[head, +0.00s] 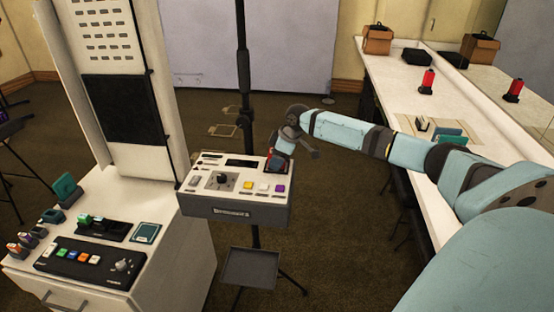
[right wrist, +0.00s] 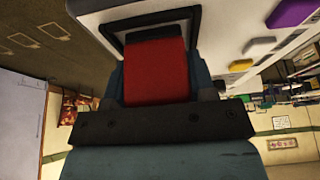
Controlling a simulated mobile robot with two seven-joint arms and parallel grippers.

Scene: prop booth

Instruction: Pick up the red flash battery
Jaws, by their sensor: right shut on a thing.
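The red flash battery (right wrist: 157,70) fills the middle of the right wrist view, between the fingers of my right gripper. My right gripper (head: 277,162) is shut on it at the right end of the white control box (head: 236,197) on the stand. The battery's far end meets a dark-framed opening (right wrist: 122,32) in the box's pale face. I cannot tell how deep it sits there. In the head view the gripper mostly hides the battery. My left gripper is not in view.
A white cabinet (head: 150,262) with a button panel (head: 88,262) and small coloured blocks stands at left. A long counter (head: 385,70) at right holds a red cylinder (head: 428,82), a brown box (head: 378,39) and a black case (head: 417,57). A mirror backs it.

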